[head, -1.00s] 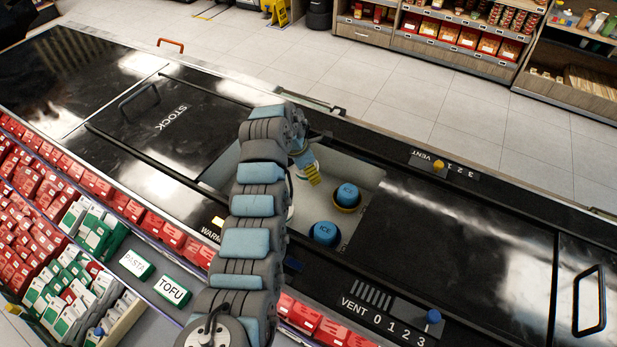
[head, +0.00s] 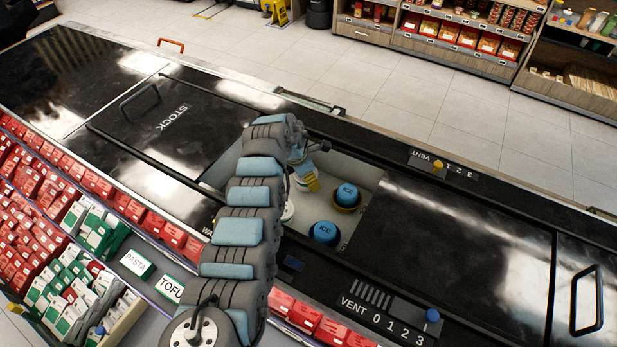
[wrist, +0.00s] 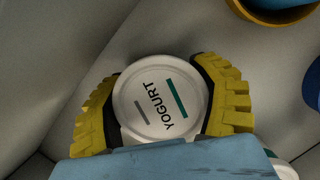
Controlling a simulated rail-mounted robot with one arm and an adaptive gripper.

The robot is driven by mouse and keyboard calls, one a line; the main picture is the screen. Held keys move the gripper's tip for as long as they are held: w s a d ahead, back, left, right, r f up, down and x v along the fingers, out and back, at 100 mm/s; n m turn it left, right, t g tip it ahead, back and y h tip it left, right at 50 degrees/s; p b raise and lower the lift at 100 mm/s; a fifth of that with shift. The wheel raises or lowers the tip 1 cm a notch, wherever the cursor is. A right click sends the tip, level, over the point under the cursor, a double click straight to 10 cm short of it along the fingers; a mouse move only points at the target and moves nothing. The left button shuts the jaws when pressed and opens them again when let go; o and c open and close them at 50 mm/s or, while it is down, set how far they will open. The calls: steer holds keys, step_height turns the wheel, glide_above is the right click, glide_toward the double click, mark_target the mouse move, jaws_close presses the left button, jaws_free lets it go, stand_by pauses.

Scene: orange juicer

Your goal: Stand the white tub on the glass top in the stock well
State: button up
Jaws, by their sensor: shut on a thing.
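The white tub (wrist: 155,100), its round lid marked YOGURT, sits between the yellow fingers of my gripper (wrist: 165,108) in the wrist view. My gripper is shut on it. In the head view my gripper (head: 312,182) reaches into the open stock well (head: 372,178), left of the blue ICE tubs. My gripper and arm mostly hide the held tub there. Whether its base touches the well floor, I cannot tell. The black STOCK lid (head: 165,135) is slid to the left of the opening.
Two blue ICE tubs, one at the back (head: 347,193) and one in front (head: 325,232), stand in the well's right part. Another white round thing (head: 288,208) shows beside my arm. A dark glass lid (head: 450,230) lies right of the well.

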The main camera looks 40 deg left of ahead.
steer(key=o, duration=1.3)
steer(key=shift+f, duration=0.1)
steer(key=shift+o, duration=0.2)
steer(key=shift+r, duration=0.25)
steer(key=shift+a+r, duration=0.15)
steer(key=shift+r, duration=0.4)
steer(key=shift+b+v, duration=0.55)
steer(key=shift+v, duration=4.8)
steer(key=shift+s+f, duration=0.1)
